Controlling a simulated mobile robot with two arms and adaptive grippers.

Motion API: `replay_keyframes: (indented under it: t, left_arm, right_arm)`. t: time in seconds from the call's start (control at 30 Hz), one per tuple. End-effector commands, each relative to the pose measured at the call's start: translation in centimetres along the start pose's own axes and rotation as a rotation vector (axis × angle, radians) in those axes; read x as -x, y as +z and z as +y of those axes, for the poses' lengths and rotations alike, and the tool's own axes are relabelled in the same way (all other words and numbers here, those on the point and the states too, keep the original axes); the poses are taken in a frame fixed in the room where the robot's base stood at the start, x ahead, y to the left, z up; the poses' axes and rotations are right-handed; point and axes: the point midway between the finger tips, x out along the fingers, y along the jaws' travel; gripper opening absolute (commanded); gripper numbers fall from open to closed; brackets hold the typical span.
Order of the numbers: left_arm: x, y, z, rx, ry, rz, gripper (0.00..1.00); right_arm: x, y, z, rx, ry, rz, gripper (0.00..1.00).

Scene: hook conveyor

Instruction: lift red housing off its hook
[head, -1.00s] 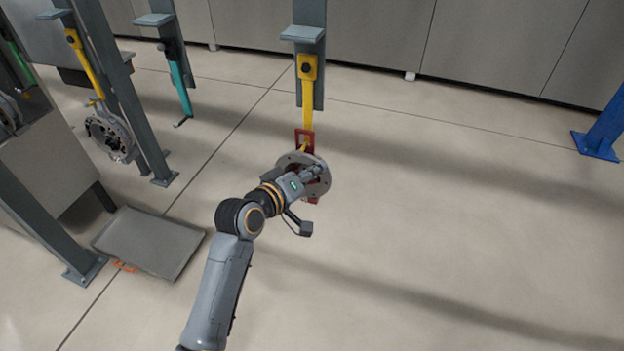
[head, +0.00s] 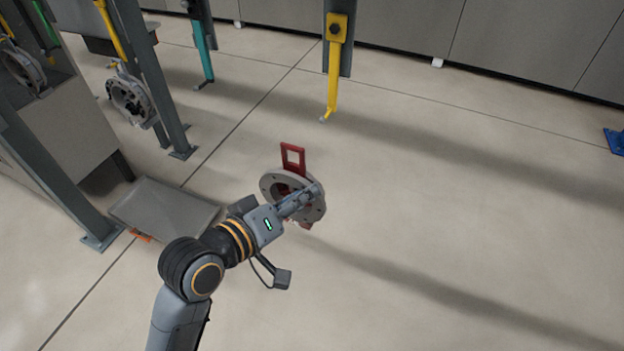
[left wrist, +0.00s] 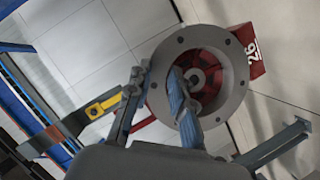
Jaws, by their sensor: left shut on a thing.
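The red housing (head: 292,158) has a grey round flange (head: 277,184) and a red square loop on top. My left gripper (head: 305,194) is shut on it at the flange and holds it in the air. The yellow hook (head: 333,98) hangs bare above and to the right, apart from the housing's loop. In the left wrist view the grey flange (left wrist: 236,75) faces the camera, with red inside and a red block marked 26 (left wrist: 252,48) beside it. The gripper fingers (left wrist: 180,105) cross the flange's face and rim. My right gripper is not in view.
A flat grey cart or tray (head: 165,212) stands low at the left beside a grey post (head: 55,180). Another grey flanged part (head: 132,100) hangs at the upper left, near a teal hook (head: 204,55).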

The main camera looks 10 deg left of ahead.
Motion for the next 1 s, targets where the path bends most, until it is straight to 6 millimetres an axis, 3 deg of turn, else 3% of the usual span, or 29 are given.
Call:
replay_keyframes:
  t: [0.3,1.0]
  left_arm:
    - [1.7,0.0,0.7,-0.004,0.008,0.009,0.0]
    - [2.1,-0.9,1.6,-0.003,0.008,0.008,0.0]
  right_arm:
    - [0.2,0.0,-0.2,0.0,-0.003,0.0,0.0]
    - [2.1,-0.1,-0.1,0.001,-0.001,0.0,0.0]
